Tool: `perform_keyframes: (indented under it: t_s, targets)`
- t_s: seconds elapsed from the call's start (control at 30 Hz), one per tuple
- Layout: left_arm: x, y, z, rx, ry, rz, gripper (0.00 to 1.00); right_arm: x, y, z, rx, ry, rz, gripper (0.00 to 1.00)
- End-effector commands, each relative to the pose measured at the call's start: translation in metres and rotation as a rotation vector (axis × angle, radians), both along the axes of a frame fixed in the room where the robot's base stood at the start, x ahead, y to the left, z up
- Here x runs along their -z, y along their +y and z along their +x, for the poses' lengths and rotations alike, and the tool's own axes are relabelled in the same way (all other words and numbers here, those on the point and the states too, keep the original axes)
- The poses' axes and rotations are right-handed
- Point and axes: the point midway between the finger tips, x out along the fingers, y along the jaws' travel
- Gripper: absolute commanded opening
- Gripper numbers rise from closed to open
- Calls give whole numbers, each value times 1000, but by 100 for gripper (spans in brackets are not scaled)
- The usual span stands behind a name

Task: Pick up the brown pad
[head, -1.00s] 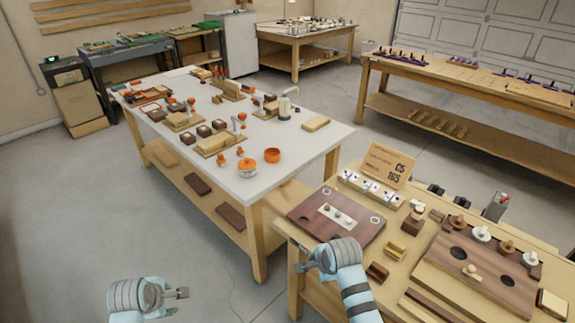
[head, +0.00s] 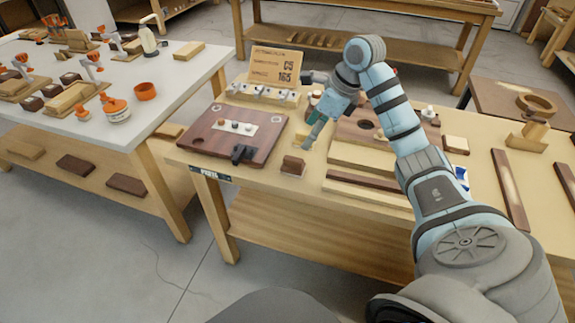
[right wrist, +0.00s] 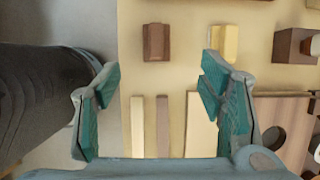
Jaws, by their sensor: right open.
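The brown pad (head: 293,166) is a small dark brown block on the front part of the wooden bench (head: 260,180). In the right wrist view the brown pad (right wrist: 156,42) lies on the bench top beyond the fingertips, between the lines of the two jaws and touching neither. My right gripper (head: 314,122) reaches in from the right, above and behind the pad. In the right wrist view my right gripper (right wrist: 158,72) has its teal fingers spread wide with nothing between them. My left gripper is out of view.
A yellow block (right wrist: 224,44) lies right of the pad, ahead of the right finger. A dark brown board (head: 205,137) is left of the pad, with a black piece (head: 240,153) on it. Long strips (head: 365,190) lie to its right. A sign (head: 275,67) stands behind.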

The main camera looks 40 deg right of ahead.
Motion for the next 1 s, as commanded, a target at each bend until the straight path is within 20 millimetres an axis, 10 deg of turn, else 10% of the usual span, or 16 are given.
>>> perform_keyframes:
  t_s: [0.53,0.8,1.0]
  targets:
    - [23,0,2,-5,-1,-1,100,103,30,34,0,2,9,63]
    - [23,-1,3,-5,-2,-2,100,110,32,37,0,-1,7,63]
    - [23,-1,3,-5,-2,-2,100,110,32,37,0,-1,7,33]
